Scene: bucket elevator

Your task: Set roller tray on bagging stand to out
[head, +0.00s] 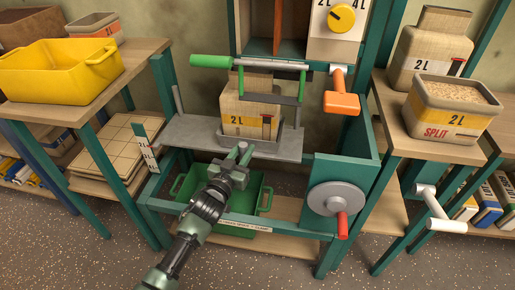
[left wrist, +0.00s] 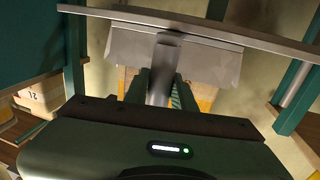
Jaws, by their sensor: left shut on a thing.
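The grey roller tray (head: 190,134) lies across the bagging stand (head: 318,162), below the hopper and beside a teal frame. A tan 2 L bag (head: 238,117) stands upright on it. My left gripper (head: 238,160) is at the tray's front edge, shut on its grey handle. In the left wrist view the gripper's two dark green fingers (left wrist: 160,85) sit either side of the grey handle post (left wrist: 163,72), under the tray's underside (left wrist: 190,58). My right gripper is not in view.
A green crate (head: 262,190) stands under the tray. A grey wheel with a red handle (head: 336,200) is at right, an orange-handled lever (head: 342,103) above it. A green-handled bar (head: 212,62) crosses above the bag. Side tables hold a yellow bin (head: 60,70) and a SPLIT bin (head: 450,112).

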